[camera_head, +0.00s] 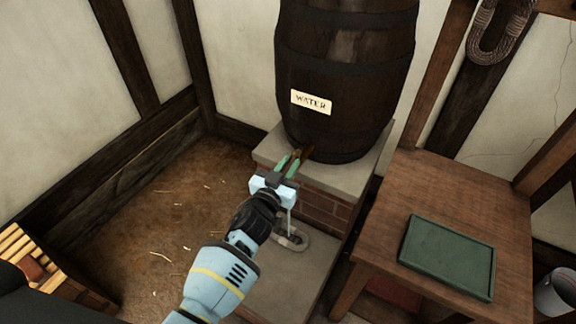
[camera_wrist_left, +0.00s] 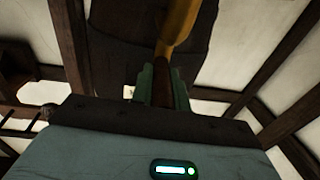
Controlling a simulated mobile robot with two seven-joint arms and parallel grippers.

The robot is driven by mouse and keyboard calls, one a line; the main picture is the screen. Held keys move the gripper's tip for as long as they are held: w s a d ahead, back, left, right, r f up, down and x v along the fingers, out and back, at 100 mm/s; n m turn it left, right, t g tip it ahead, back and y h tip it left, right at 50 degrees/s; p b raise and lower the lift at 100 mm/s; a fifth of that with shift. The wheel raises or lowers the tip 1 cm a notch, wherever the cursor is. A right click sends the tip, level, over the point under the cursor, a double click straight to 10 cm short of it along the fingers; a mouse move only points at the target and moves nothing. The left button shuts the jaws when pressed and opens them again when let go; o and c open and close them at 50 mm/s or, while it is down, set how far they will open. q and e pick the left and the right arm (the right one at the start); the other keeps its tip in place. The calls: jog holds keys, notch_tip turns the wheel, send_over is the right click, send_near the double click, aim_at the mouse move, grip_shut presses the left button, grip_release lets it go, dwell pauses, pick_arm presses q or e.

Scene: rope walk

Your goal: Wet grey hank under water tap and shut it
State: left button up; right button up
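The dark barrel (camera_head: 345,75) has a WATER label and stands on a stone-topped brick plinth (camera_head: 380,155). The wooden tap (camera_head: 304,152) is at the barrel's foot, partly hidden by my left gripper (camera_head: 290,160). In the left wrist view, the green fingers of my left gripper (camera_wrist_left: 163,88) lie close on both sides of the tap's brown handle (camera_wrist_left: 162,72), with no clear gap. A thin pale stream of water (camera_head: 290,222) falls below my gripper. The grey hank (camera_head: 293,241) lies under it on the low stone slab (camera_head: 290,275). My right gripper is not in view.
A wooden table (camera_head: 470,190) with a green tray (camera_head: 448,256) stands to the right. A rope hank (camera_head: 490,45) hangs on the wall above. A grey bucket (camera_head: 556,293) is at the right edge. The straw-strewn floor between is clear.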

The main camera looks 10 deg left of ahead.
pick_arm(q)
jog(key=o, duration=0.4)
jog(key=p+v, duration=0.1)
jog(key=v, duration=0.7)
jog(key=shift+f, duration=0.1)
